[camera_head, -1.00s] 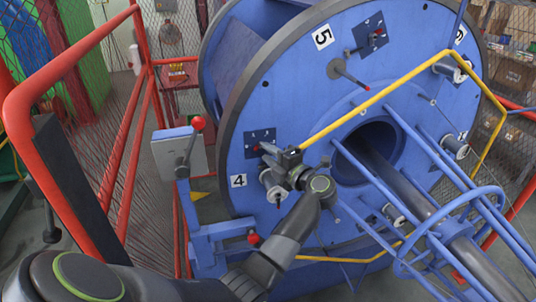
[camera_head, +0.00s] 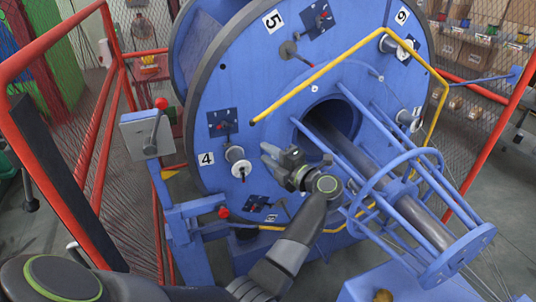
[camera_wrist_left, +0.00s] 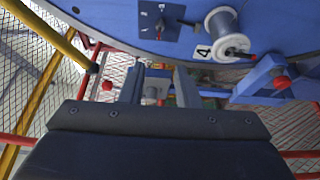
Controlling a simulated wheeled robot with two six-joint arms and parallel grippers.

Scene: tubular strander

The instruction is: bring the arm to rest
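My left arm comes in from the lower left in the head view. Its gripper (camera_head: 268,154) hangs in front of the blue strander disc (camera_head: 240,100), right of the white bobbin (camera_head: 238,161) by the number 4 label. In the left wrist view the gripper's two fingers (camera_wrist_left: 158,82) stand apart with nothing held between them; a grey box shows in the gap, farther off. In that view the bobbin (camera_wrist_left: 221,25) and a dark switch plate (camera_wrist_left: 165,22) lie beyond the fingers. My right gripper is not in view.
A yellow bent bar (camera_head: 345,62) crosses in front of the disc. A blue tube cage (camera_head: 385,185) juts out to the right of my gripper. Red railings (camera_head: 62,45) stand at left, with a grey lever box (camera_head: 147,134) beside the disc.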

